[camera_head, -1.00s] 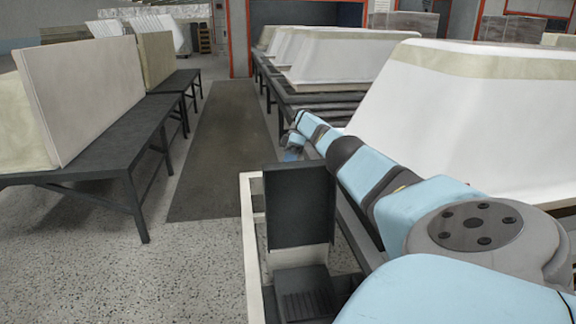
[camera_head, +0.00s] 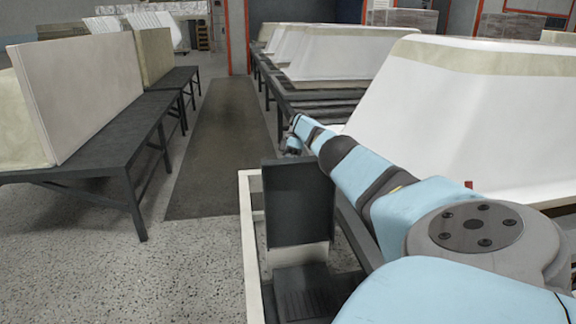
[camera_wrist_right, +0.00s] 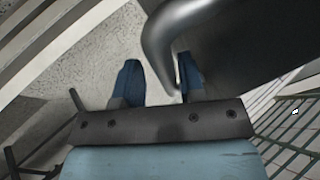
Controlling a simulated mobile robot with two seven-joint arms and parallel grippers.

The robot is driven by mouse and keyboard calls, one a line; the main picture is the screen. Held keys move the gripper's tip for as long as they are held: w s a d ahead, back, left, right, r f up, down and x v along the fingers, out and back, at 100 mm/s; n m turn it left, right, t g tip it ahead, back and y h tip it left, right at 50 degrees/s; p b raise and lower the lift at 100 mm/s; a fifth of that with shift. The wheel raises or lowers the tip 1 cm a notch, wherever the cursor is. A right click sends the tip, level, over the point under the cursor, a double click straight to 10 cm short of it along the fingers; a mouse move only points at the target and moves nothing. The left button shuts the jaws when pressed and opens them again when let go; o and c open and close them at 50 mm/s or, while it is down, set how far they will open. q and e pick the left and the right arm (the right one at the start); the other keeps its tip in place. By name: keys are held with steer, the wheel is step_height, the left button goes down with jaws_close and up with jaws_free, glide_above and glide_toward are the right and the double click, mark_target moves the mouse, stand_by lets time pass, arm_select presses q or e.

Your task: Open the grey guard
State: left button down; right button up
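A dark grey flat panel (camera_head: 299,205), which looks like the guard, stands upright above a pale frame at the lower middle of the head view. In the right wrist view a dark grey surface (camera_wrist_right: 255,45) fills the upper right. A smooth curved grey handle (camera_wrist_right: 160,35) reaches down in front of it. My right gripper (camera_wrist_right: 159,80) is open, with blue fingers apart. The handle's lower end lies between the fingers, close to the right one; I cannot tell whether they touch. In the head view the gripper is small beyond the panel's top edge. My left gripper is not in view.
A white bathtub shell (camera_head: 470,115) stands to the right behind my right arm, with more shells along a dark rack (camera_head: 310,103). Dark tables (camera_head: 100,150) with pale panels stand at left. Open speckled floor (camera_head: 190,265) lies between, with a dark floor strip (camera_head: 215,160).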

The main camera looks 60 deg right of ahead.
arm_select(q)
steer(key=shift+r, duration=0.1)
arm_select(e)
steer(key=shift+r, duration=0.25)
steer(key=shift+d+r, duration=0.1)
